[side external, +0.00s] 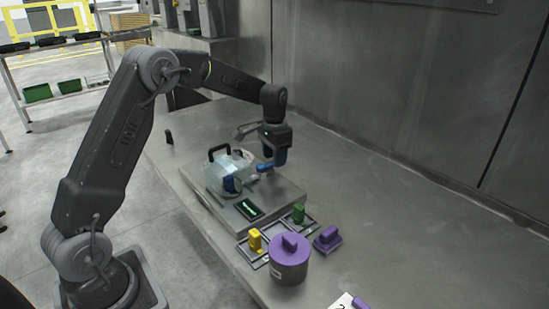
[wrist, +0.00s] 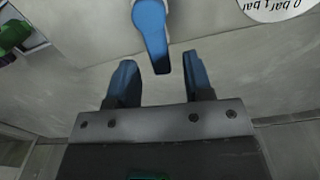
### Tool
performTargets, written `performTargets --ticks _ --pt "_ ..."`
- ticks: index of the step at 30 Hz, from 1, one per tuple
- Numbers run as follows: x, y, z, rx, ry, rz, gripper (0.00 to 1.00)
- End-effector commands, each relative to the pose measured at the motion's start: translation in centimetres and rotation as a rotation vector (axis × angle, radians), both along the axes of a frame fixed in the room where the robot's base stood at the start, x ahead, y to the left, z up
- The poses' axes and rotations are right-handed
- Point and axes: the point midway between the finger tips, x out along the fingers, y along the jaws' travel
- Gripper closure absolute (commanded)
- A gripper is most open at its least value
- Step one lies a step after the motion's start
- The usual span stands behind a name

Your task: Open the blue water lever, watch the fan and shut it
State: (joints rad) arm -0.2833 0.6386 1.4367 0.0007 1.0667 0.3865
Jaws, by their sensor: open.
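The blue water lever (side external: 264,168) sticks out beside the clear housing on the raised grey plate. In the wrist view the lever (wrist: 152,35) points toward my gripper, its tip close to the gap between the fingers. My gripper (side external: 275,157) is pointing down by the lever, open and empty; in the wrist view its two blue fingers (wrist: 158,66) are apart. The clear housing (side external: 213,176) with a black handle stands left of the lever. A round part with blue shows inside it; I cannot make out the fan or whether it turns.
A round gauge (wrist: 275,6) marked bar is partly cut off. A dark display (side external: 249,208) with green text lies on the plate. In front are a yellow block (side external: 254,238), a green block (side external: 298,212), a purple block (side external: 327,236) and a purple-lidded pot (side external: 288,268).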

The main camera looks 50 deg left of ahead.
Motion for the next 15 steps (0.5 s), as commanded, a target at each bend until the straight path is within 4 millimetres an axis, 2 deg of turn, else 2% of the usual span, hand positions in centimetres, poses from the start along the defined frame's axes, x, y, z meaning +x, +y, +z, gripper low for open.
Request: performTargets --ticks 4,12,15 --pt "0.0 0.0 -0.81 0.0 0.0 0.0 0.53" --pt "0.0 0.0 -0.93 0.0 -0.001 0.0 0.53" --pt "0.0 0.0 -0.92 0.0 -0.001 0.0 0.62"
